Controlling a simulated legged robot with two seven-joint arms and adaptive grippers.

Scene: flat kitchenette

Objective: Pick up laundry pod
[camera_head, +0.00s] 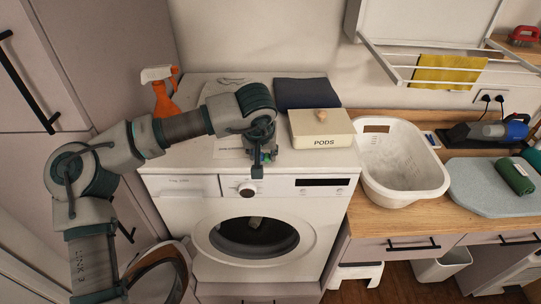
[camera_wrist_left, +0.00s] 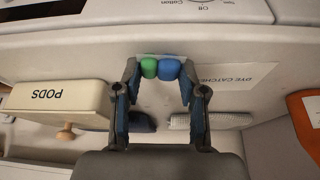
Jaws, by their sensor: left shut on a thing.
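The laundry pod (camera_wrist_left: 160,69), green and blue with a clear edge, is between the fingertips of my left gripper (camera_wrist_left: 159,80) in the left wrist view. The gripper is shut on it. In the head view my left gripper (camera_head: 262,160) is at the front edge of the washing machine top, and only a bit of green and blue shows at its fingers. The cream box marked PODS (camera_head: 322,128), with a wooden knob on its lid, stands just right of the gripper and also shows in the left wrist view (camera_wrist_left: 55,100). My right gripper is not in view.
The white washing machine (camera_head: 185,186) has its round door open at lower left. An orange spray bottle (camera_head: 163,93) and a dark folded cloth (camera_head: 306,93) are at the back of its top. A white basket (camera_head: 400,190) stands on the wooden counter at right.

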